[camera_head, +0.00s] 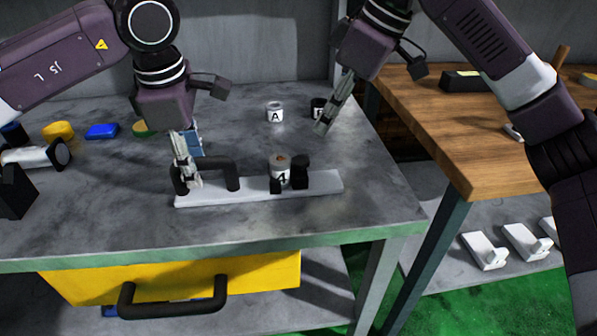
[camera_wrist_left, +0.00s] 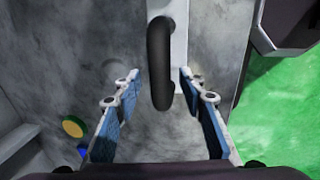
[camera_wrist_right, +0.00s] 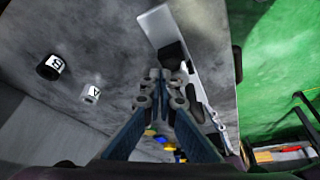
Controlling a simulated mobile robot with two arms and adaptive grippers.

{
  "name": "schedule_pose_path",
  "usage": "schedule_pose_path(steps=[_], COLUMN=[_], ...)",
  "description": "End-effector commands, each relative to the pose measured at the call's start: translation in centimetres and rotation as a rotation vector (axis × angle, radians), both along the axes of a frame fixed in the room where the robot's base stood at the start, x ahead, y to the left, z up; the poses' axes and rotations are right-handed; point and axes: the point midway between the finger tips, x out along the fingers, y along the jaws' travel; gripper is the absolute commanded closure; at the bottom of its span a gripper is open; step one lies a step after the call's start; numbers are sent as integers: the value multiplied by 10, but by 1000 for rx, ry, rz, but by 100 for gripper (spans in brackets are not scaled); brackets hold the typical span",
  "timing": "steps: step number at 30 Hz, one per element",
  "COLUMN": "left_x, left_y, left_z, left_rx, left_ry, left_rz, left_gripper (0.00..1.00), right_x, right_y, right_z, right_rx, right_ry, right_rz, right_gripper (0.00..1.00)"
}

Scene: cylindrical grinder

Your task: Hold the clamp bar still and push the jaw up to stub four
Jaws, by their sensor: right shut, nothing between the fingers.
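The white clamp bar (camera_head: 325,185) lies on the grey workbench, with a black handle (camera_head: 232,175) standing at its left end. A grey stub (camera_head: 281,165) with a white label, apparently a 4, stands at the bar beside black blocks; the block on its right, apparently the jaw (camera_head: 301,170), looks close to it, contact unclear. My left gripper (camera_head: 190,182) is at the handle's left end; the left wrist view shows the handle (camera_wrist_left: 160,65) between its open fingers (camera_wrist_left: 159,77), with gaps. My right gripper (camera_head: 322,128) is shut and empty, above the bench behind the jaw.
Two labelled cans, white (camera_head: 275,112) and black (camera_head: 318,107), stand at the back, the black one near my right gripper. Coloured items, including a blue block (camera_head: 102,131), lie at left. A wooden table (camera_head: 500,150) stands right. Bench space in front is clear.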

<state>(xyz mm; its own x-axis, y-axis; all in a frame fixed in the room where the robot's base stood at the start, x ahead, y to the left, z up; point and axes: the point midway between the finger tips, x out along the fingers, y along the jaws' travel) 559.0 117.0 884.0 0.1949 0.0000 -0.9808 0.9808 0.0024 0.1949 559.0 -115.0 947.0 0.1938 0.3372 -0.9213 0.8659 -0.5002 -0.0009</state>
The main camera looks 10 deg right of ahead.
Motion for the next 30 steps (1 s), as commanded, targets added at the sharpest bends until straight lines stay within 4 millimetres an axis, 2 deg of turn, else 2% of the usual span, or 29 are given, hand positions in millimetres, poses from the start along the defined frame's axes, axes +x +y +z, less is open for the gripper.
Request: schedule_pose_path(steps=[9,15,21,30], left_x=[-12,-18,-22,-22], left_y=[0,0,0,1], left_z=[64,97,110,111], left_rx=[-1,0,2,1], left_ry=[-4,-2,0,0], left_rz=[2,1,0,1], left_gripper=[62,62,62,62], right_x=[0,0,0,0], right_y=[0,0,0,0], right_z=[0,0,0,0], right_rx=[0,0,0,0], right_ry=[0,0,0,0], right_rz=[0,0,0,0], right_gripper=[100,100,100,100])
